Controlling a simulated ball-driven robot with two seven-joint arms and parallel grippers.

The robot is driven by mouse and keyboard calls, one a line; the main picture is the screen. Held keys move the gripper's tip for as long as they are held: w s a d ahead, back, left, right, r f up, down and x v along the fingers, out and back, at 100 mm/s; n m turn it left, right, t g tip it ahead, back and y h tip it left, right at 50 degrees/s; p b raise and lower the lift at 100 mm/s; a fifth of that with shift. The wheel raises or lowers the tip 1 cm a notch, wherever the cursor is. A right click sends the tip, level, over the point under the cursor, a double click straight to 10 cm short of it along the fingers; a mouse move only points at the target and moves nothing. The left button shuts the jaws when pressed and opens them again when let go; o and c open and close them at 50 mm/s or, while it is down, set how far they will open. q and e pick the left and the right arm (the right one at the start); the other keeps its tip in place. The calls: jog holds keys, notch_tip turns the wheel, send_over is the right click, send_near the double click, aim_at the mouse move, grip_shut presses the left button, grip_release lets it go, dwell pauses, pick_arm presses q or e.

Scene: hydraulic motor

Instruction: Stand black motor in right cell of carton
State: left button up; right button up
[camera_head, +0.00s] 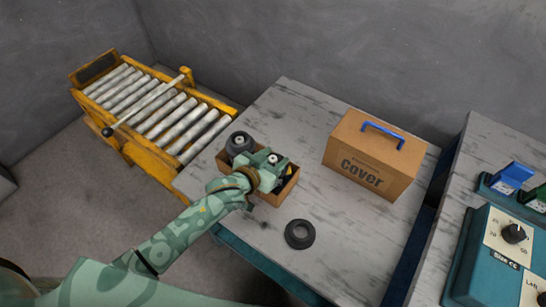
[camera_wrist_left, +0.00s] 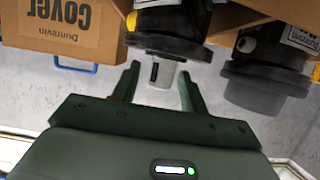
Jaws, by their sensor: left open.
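The open carton (camera_head: 264,200) stands near the table's left edge. A black motor (camera_wrist_left: 172,40) is in its right cell, appearing upright, with its pale shaft towards my left gripper (camera_wrist_left: 158,82). The gripper is open, its two fingers on either side of the shaft with gaps showing. In the head view the left gripper (camera_head: 268,162) covers much of this motor. A second, dark grey motor (camera_head: 239,143) stands in the left cell; it also shows in the left wrist view (camera_wrist_left: 268,82). My right gripper is not in view.
A cardboard box marked "Cover" (camera_head: 370,150) with a blue handle stands right of the carton. A black ring (camera_head: 299,234) lies on the table in front. A yellow roller conveyor (camera_head: 150,110) is at left, a teal control box (camera_head: 500,255) at right.

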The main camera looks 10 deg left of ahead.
pick_arm(q)
jog(key=shift+r, duration=0.2)
jog(key=p+v, duration=0.4)
jog(key=v, duration=0.8)
jog(key=shift+s+f, duration=0.1)
jog(key=shift+f, duration=0.1)
